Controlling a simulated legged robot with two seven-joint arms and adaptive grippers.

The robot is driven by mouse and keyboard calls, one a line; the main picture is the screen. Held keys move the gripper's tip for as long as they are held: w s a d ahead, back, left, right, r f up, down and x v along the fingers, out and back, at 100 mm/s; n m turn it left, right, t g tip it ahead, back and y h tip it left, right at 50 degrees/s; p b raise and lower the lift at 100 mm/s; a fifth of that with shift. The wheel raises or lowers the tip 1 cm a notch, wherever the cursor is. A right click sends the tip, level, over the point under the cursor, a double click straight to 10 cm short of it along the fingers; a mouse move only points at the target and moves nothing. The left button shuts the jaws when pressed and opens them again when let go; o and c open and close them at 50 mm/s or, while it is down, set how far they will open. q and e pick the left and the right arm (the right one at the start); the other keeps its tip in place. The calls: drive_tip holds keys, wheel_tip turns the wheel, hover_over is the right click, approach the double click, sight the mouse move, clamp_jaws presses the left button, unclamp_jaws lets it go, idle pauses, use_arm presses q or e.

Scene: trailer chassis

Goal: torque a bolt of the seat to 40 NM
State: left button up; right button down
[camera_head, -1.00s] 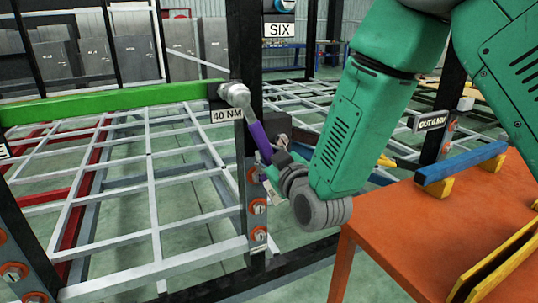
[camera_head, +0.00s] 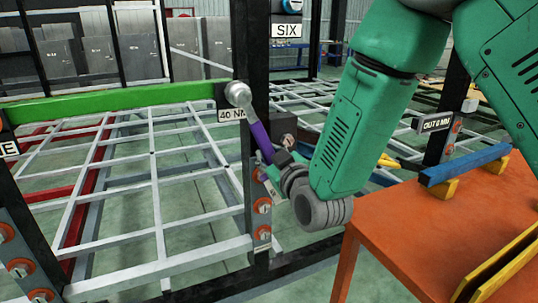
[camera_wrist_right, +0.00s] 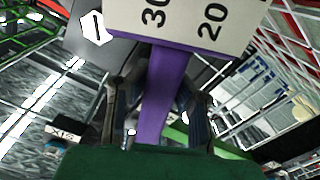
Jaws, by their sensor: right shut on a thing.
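A torque wrench with a purple handle (camera_head: 259,137) and a round silver head (camera_head: 238,94) slants down to the right in the head view. Its head is at the post, just above the "40 NM" label (camera_head: 231,114); whether it sits on a bolt there is hidden. My right gripper (camera_head: 275,165) is shut on the lower part of the handle. In the right wrist view the purple handle (camera_wrist_right: 163,90) runs between the two fingers of the gripper (camera_wrist_right: 160,105). My left gripper is not in view.
A green beam (camera_head: 110,103) runs left from the post. An orange table (camera_head: 405,220) stands at the right with a blue bar (camera_head: 465,164) on yellow blocks. Bolts with orange rings (camera_head: 262,205) line the lower post. White frame bars fill the space behind.

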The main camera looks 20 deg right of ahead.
drive_tip(key=shift+w+r, duration=0.1)
drive_tip(key=shift+w, duration=0.05)
drive_tip(key=shift+w+d, duration=0.1)
drive_tip(key=shift+w, duration=0.1)
drive_tip(key=shift+w, duration=0.4)
idle(0.8)
drive_tip(key=shift+s, duration=0.1)
drive_tip(key=shift+s, duration=2.9)
